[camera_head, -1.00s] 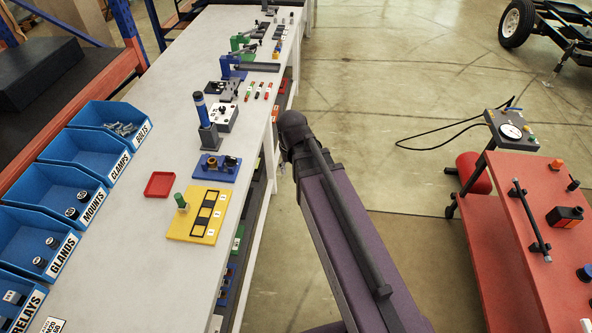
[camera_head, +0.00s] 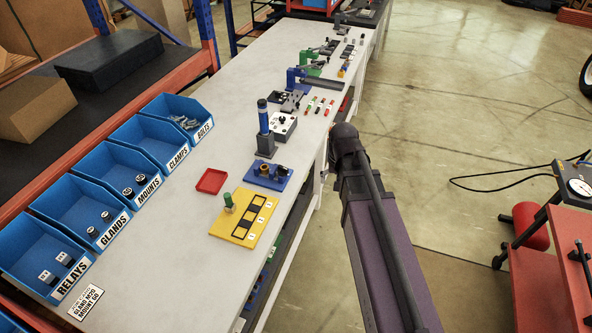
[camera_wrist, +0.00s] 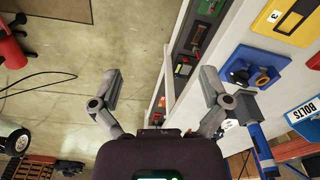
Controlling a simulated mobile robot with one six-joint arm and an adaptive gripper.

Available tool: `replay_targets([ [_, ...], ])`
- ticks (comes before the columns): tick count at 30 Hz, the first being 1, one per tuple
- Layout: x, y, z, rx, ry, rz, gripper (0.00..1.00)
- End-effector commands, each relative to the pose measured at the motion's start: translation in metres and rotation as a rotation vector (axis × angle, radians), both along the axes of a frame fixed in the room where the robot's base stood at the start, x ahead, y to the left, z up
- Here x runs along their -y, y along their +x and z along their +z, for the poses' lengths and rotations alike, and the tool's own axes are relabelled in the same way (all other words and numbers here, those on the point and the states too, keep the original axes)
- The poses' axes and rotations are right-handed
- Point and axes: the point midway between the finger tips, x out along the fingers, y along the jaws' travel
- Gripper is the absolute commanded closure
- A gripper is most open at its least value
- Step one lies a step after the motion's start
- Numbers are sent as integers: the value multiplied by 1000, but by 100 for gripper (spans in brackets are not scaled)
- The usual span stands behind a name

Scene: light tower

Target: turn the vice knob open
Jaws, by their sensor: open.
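A blue fixture (camera_head: 269,173) lies on the light workbench, bearing a brass-coloured ring (camera_head: 264,170) and a black knob-like part (camera_head: 280,172). I cannot tell for sure that this is the vice. In the wrist view the blue fixture (camera_wrist: 255,68) shows at upper right, with the black part (camera_wrist: 240,77) and the brass ring (camera_wrist: 262,80). My gripper (camera_wrist: 162,78) is open and empty, its fingers spread wide, over the floor beside the bench edge. The fixture lies to the right of its right finger. The gripper itself is hidden in the head view.
A yellow plate (camera_head: 227,230) and red tray (camera_head: 211,181) lie near the fixture; a blue tower (camera_head: 263,115) stands behind it. Blue bins (camera_head: 110,243) line the left side. A red cart (camera_head: 548,290) stands at right. Open floor (camera_head: 450,130) lies between bench and cart.

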Motion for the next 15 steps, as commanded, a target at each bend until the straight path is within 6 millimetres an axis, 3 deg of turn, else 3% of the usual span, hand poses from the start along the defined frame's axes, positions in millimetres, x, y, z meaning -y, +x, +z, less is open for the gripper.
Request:
replay_targets([
  [1,-13,23,3,-4,3,-30,3],
  [9,-92,114,13,-35,18,-289,3],
  [15,-148,159,19,-53,20,-456,3],
])
